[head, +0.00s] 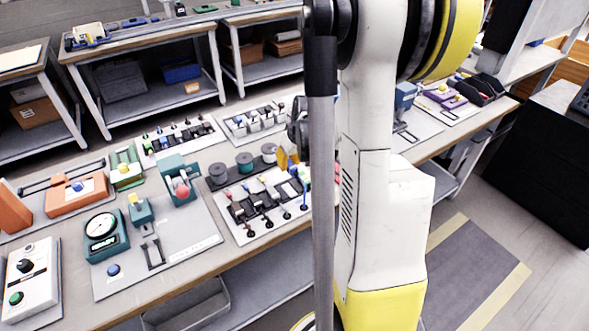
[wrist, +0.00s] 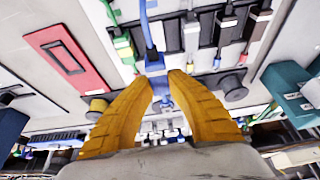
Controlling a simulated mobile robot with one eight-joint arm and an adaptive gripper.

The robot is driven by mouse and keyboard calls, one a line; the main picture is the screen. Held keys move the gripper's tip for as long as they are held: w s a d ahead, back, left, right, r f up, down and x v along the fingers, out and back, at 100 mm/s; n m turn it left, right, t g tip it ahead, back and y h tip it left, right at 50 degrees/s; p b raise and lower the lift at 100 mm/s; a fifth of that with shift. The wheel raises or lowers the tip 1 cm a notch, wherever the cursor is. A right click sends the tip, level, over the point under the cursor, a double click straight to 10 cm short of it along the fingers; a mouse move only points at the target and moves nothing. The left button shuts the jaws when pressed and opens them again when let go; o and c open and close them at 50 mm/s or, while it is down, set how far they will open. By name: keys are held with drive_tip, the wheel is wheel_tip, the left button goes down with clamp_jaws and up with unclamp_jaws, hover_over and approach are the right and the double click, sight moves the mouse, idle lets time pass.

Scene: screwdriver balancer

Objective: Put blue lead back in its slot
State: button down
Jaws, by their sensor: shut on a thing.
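The blue lead (wrist: 151,50) shows in the wrist view as a blue plug with a blue cable running to the top of the picture. My gripper (wrist: 158,76) has its two yellow fingers closed around the blue plug. In the head view a yellow finger (head: 283,160) shows beside my arm, which hides most of the gripper. The lead board (head: 245,232) lies below it, with black holders and several coloured leads. I cannot tell whether the plug touches a slot.
Teal-grey spools (head: 245,162) stand behind the lead board. A teal press (head: 178,180) and a dial gauge (head: 101,228) stand to its left. In the wrist view a red plate (wrist: 68,60) lies left of the plug. Bare bench shows along the front edge.

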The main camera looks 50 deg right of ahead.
sight(294, 170)
drive_tip(key=shift+w+a, duration=0.15)
drive_tip(key=shift+a, duration=0.1)
drive_tip(key=shift+f, duration=0.2)
wheel_tip(294, 170, down, 7)
drive_tip(key=b, duration=0.6)
drive_tip(key=shift+d+f, duration=0.1)
drive_tip(key=shift+f+b, duration=0.6)
drive_tip(key=shift+b, duration=0.05)
drive_tip(key=c, duration=1.3)
unclamp_jaws()
drive_tip(key=shift+r, duration=0.1)
drive_tip(key=v, duration=1.2)
